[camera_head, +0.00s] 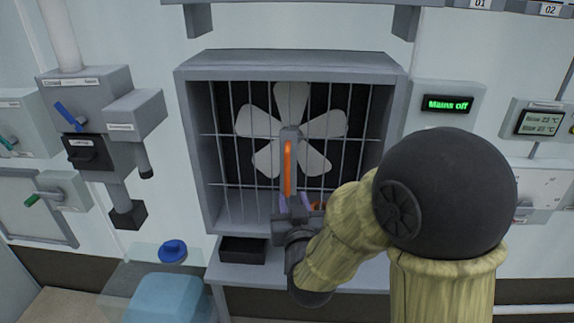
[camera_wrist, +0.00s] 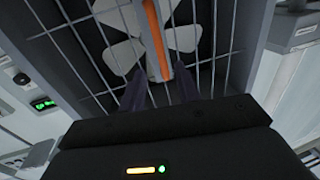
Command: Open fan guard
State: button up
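The fan guard (camera_head: 289,136) is a wire grille in front of a white-bladed fan (camera_head: 291,100), inside a grey box frame; it appears closed. An upright orange handle (camera_head: 287,172) sits on a grey mount at the guard's middle. My gripper (camera_head: 298,203) is at the handle's lower end, close in front of the grille. In the wrist view, the two dark fingers of my gripper (camera_wrist: 161,88) are spread, with the lower end of the orange handle (camera_wrist: 154,38) between and just beyond them. Contact cannot be told. My arm covers the frame's lower right corner.
A "Mains off" display (camera_head: 447,104) hangs right of the frame. A switch box with a blue lever (camera_head: 70,116) is on the left wall. A small black tray (camera_head: 242,250) sits on the shelf below the fan. A blue container (camera_head: 165,298) stands lower left.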

aim_at(287, 176)
jog(key=w+p, duration=0.2)
jog(key=w, duration=0.1)
jog(key=w+a+p, duration=0.1)
jog(key=w+p, duration=0.2)
jog(key=w, duration=0.1)
jog(key=w+p, duration=0.2)
jog(key=w, duration=0.2)
jog(key=shift+w+a, duration=0.1)
jog(key=shift+a, duration=0.3)
grip_shut()
